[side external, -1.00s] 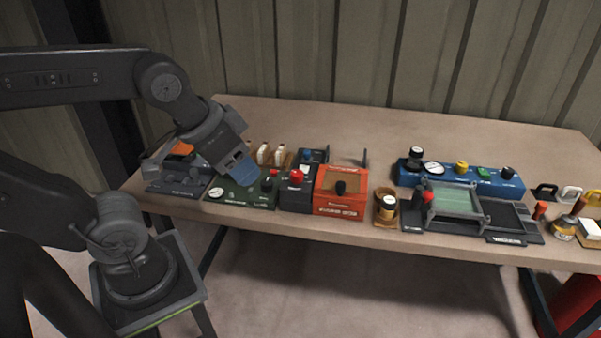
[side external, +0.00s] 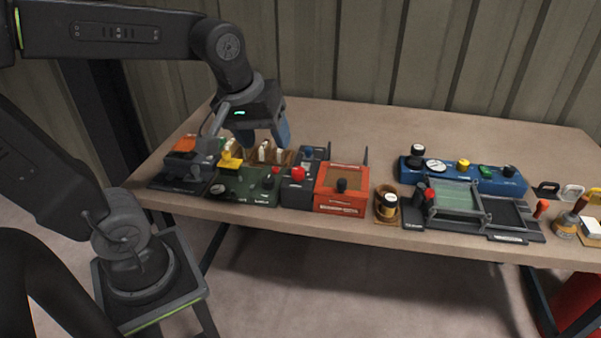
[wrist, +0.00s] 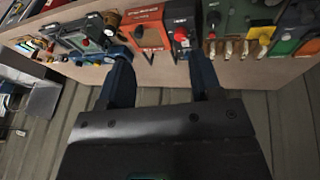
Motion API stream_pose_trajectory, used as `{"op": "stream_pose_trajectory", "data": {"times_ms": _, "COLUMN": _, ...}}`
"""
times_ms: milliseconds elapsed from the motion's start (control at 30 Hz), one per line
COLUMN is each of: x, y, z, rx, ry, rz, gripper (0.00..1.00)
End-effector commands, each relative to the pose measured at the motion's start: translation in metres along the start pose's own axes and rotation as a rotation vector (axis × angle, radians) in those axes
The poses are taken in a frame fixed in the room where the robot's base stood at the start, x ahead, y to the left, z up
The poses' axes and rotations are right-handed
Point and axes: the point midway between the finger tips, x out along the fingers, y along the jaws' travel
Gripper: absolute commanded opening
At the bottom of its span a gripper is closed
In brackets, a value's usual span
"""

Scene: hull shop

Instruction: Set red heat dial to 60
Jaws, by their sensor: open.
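The orange-red box (side external: 340,205) stands near the front edge of the table, left of centre, with a black knob (side external: 341,185) on its front top. It is the likeliest holder of the red heat dial, but its lettering and scale are too small to read. In the wrist view the box (wrist: 152,38) lies beyond my fingertips, its dark knob (wrist: 138,32) between their lines. My gripper (side external: 267,143) is open and empty, in the air above and behind the green unit, left of the box. Its two blue fingers (wrist: 160,62) show in the wrist view, apart.
Left of the box are a dark unit with a red button (side external: 298,174), a green unit (side external: 245,188) with a yellow part, and a grey unit (side external: 185,165). Bare table (side external: 340,125) lies behind.

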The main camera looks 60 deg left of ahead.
Motion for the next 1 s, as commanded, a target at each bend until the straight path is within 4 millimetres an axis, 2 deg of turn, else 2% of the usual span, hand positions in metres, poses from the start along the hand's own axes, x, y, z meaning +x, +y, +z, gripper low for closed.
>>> {"op": "stream_pose_trajectory", "data": {"times_ms": 33, "x": 0.007, "y": 0.003, "z": -0.015, "rx": -0.144, "ry": -0.026, "rz": -0.030, "gripper": 0.59}}
{"op": "stream_pose_trajectory", "data": {"times_ms": 167, "x": 0.024, "y": 0.007, "z": -0.052, "rx": -0.540, "ry": -0.066, "rz": -0.106, "gripper": 0.59}}
{"op": "stream_pose_trajectory", "data": {"times_ms": 300, "x": 0.049, "y": 0.006, "z": -0.090, "rx": -0.962, "ry": -0.086, "rz": -0.203, "gripper": 0.59}}
{"op": "stream_pose_trajectory", "data": {"times_ms": 500, "x": 0.084, "y": -0.002, "z": -0.129, "rx": -1.431, "ry": -0.073, "rz": -0.327, "gripper": 0.59}}
{"op": "stream_pose_trajectory", "data": {"times_ms": 600, "x": 0.094, "y": -0.005, "z": -0.139, "rx": -1.565, "ry": -0.062, "rz": -0.365, "gripper": 0.59}}
{"op": "stream_pose_trajectory", "data": {"times_ms": 700, "x": 0.100, "y": -0.007, "z": -0.143, "rx": -1.629, "ry": -0.055, "rz": -0.383, "gripper": 0.59}}
{"op": "stream_pose_trajectory", "data": {"times_ms": 867, "x": 0.112, "y": -0.009, "z": -0.141, "rx": -1.645, "ry": -0.054, "rz": -0.389, "gripper": 0.59}}
{"op": "stream_pose_trajectory", "data": {"times_ms": 1000, "x": 0.134, "y": -0.014, "z": -0.133, "rx": -1.643, "ry": -0.055, "rz": -0.391, "gripper": 0.59}}
